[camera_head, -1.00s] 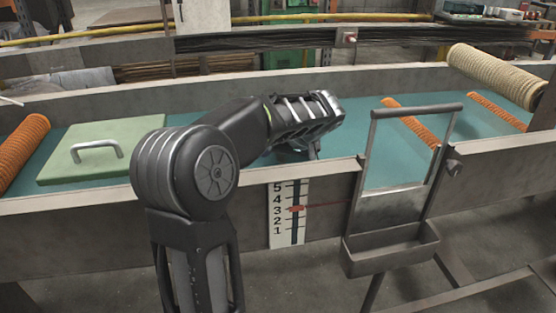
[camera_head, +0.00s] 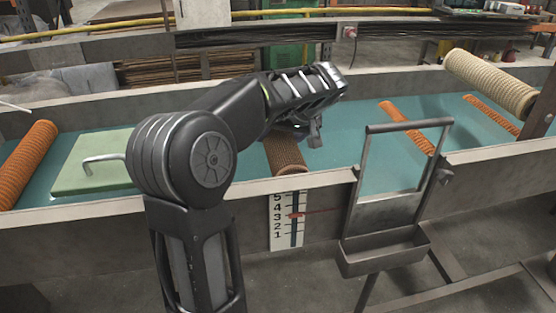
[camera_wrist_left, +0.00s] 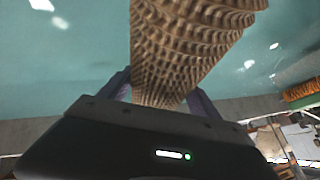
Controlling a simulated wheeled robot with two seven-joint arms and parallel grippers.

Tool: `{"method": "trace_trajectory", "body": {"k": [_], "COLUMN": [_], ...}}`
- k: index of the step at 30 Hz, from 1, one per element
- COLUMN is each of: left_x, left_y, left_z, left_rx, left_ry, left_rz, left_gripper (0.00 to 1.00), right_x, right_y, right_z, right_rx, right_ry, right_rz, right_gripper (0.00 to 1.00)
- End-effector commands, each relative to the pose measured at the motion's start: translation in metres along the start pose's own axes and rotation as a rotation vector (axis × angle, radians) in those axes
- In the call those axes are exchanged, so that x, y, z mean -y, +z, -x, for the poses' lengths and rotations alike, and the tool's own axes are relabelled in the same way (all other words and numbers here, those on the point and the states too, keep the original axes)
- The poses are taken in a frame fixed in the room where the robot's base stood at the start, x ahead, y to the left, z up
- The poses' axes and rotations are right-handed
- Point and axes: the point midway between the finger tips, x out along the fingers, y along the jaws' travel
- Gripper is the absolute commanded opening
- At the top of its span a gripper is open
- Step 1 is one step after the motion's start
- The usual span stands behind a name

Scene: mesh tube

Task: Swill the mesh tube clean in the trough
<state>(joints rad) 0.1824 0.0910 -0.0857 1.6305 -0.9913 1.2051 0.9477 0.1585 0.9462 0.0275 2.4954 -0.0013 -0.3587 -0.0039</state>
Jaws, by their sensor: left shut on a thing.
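The brown mesh tube (camera_head: 286,157) lies slanted in the trough (camera_head: 262,187), partly hidden by my left gripper and the front wall. My left gripper (camera_head: 308,132) reaches over the front wall, above the teal water (camera_head: 345,130). In the left wrist view my left gripper (camera_wrist_left: 160,95) is shut on the ribbed tube (camera_wrist_left: 190,45), with one finger on each side. Its far part runs up out of that frame, and its near end is hidden behind the gripper body. My right gripper is not in view.
A green board (camera_head: 92,178) with a handle and an orange roll (camera_head: 25,165) lie at left in the trough. Orange rolls (camera_head: 408,128) lie at right, with a beige roll (camera_head: 490,82) across the rim. A metal frame with a tray (camera_head: 385,250) hangs in front.

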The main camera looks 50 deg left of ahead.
Motion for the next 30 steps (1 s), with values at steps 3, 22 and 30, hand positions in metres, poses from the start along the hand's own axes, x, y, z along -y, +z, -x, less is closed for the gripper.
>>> {"method": "trace_trajectory", "body": {"k": [3, 22, 30], "left_x": [0.005, 0.025, 0.033], "left_y": [-0.010, -0.045, -0.058], "left_z": [0.015, 0.068, 0.089], "left_rx": [-0.002, -0.003, -0.003], "left_ry": [0.001, 0.001, 0.000], "left_rz": [0.001, 0.001, 0.001], "left_gripper": [0.09, 0.09, 0.09], "right_x": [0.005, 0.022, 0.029], "right_y": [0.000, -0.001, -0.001], "right_z": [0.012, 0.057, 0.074], "right_rx": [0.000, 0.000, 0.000], "right_ry": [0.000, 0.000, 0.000], "right_rz": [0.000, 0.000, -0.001], "right_gripper": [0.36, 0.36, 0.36]}}
